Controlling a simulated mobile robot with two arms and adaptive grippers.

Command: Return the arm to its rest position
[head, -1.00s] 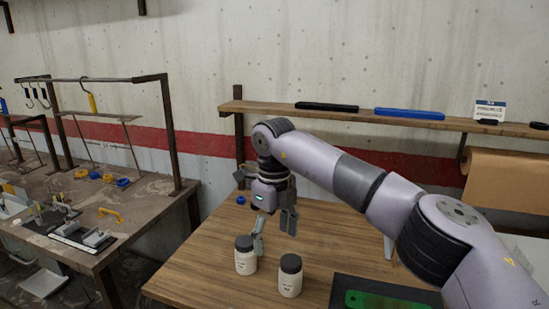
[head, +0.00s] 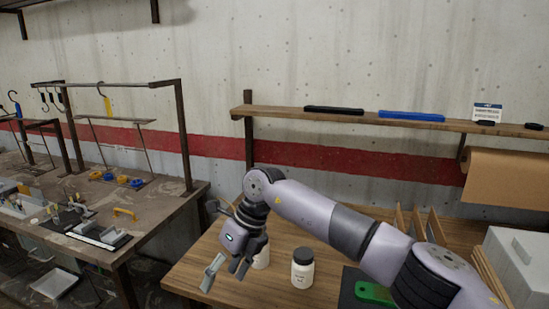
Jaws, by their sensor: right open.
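My right arm reaches in from the right over the wooden table (head: 262,288). My right gripper (head: 226,277) is at the left part of the table, pointing down and toward me, with its two fingers apart and nothing between them. One white bottle (head: 262,257) is partly hidden behind the gripper; I cannot tell whether they touch. A second white bottle with a black lid (head: 302,270) stands upright to the right of the gripper, apart from it. My left gripper is not in view.
A wall shelf (head: 280,108) carries a black bar (head: 334,110) and a blue bar (head: 411,116). A green item (head: 374,291) lies on a dark mat below my arm. A metal rack (head: 183,135) stands on the workbench at left. A grey box (head: 520,262) is at right.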

